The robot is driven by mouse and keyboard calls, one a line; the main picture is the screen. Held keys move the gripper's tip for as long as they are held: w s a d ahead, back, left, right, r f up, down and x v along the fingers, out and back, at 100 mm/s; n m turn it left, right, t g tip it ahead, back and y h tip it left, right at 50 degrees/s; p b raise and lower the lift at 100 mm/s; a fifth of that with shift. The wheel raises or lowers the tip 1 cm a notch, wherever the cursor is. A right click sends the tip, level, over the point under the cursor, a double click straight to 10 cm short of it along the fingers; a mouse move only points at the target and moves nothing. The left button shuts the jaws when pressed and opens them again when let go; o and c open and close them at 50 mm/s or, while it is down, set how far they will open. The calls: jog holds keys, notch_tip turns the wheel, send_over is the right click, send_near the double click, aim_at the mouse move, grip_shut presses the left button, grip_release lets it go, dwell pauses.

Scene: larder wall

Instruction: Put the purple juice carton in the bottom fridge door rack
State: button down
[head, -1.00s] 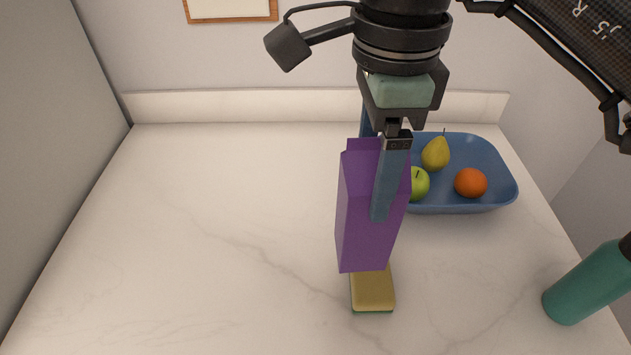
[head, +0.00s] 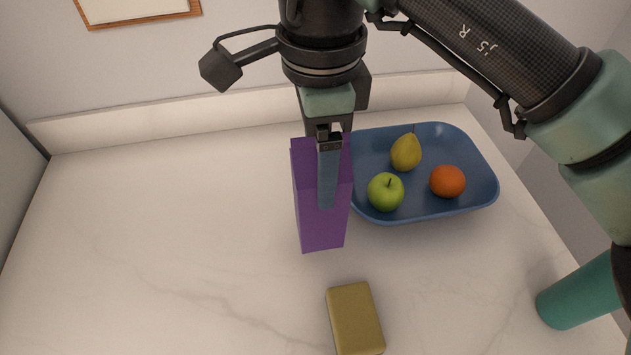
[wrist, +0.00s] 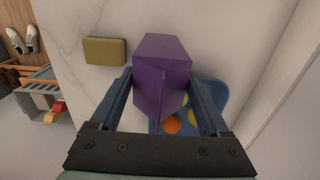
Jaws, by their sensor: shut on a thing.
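The purple juice carton (head: 309,215) is upright between the fingers of my gripper (head: 328,205) in the head view. One blue finger lies across its near face; the other is mostly hidden. In the wrist view the carton (wrist: 162,68) sits between both fingers of my gripper (wrist: 165,100). My gripper is shut on it and holds it over the counter. Whether its base touches the counter is hard to tell. No fridge or door rack can be made out in these frames.
A blue tray (head: 440,207) with a pear (head: 406,152), a green apple (head: 386,192) and an orange (head: 448,181) is right beside the carton. A yellow sponge (head: 355,318) lies in front. A teal cylinder (head: 578,295) shows at right. The counter's left side (head: 130,230) is clear.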

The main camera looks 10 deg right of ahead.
aim_at(318, 230)
jog(key=shift+f, duration=2)
grip_release()
